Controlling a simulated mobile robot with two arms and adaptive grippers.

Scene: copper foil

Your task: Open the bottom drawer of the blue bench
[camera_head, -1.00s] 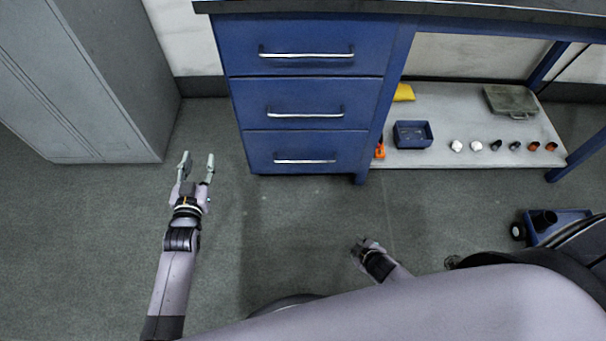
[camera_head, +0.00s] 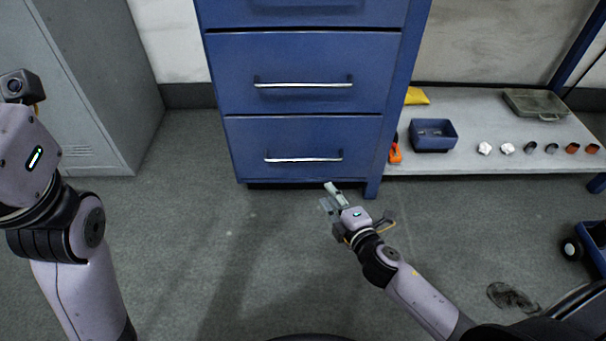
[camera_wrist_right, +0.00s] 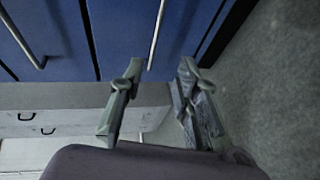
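The blue bench's bottom drawer (camera_head: 300,137) is closed, flush with the drawers above. Its silver bar handle (camera_head: 303,159) runs across the lower front. My right gripper (camera_head: 329,196) is just below and right of that handle, apart from it in the head view. In the right wrist view my right gripper (camera_wrist_right: 157,85) has its fingers spread and nothing between them. A silver drawer handle (camera_wrist_right: 157,35) shows just beyond the fingertips there. My left arm is at the left edge of the head view; its fingers are out of frame.
A middle drawer (camera_head: 305,75) with its own handle (camera_head: 303,85) is above. A grey cabinet (camera_head: 95,90) stands at left. A low shelf (camera_head: 490,163) at right holds a blue bin (camera_head: 433,134) and several small parts. The floor before the drawers is clear.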

